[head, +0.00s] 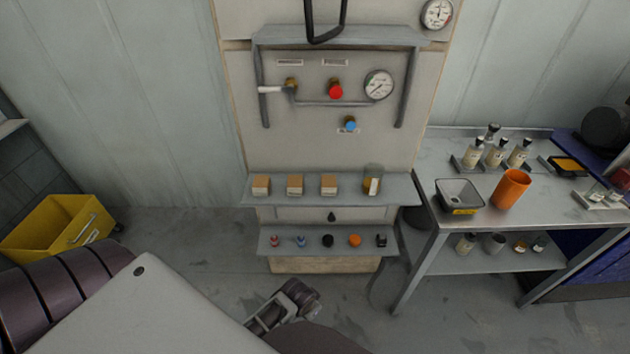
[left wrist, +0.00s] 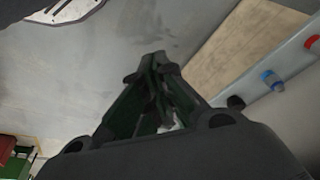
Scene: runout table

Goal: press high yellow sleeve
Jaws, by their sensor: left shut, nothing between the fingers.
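No part is plainly a yellow sleeve. Brass-yellow collars show on the upper panel (head: 310,150), one at the white-handled valve (head: 272,89) and one behind the red knob (head: 336,92). A blue knob (head: 350,125) sits lower right. The lower ledge (head: 285,252) carries a row of small controls: red (head: 274,240), blue (head: 301,241), black (head: 327,240), orange (head: 355,240) and another dark one (head: 381,240). My left gripper (head: 305,296) is low in front of this ledge, apart from it. Its fingers (left wrist: 158,62) are shut and empty in the left wrist view. My right gripper is not in view.
Above the ledge, a shelf (head: 254,202) holds several small boxes and a glass jar (head: 372,180). A metal table (head: 437,222) with bottles, a tray and an orange cup (head: 511,189) stands right. A yellow bin (head: 62,229) is at left.

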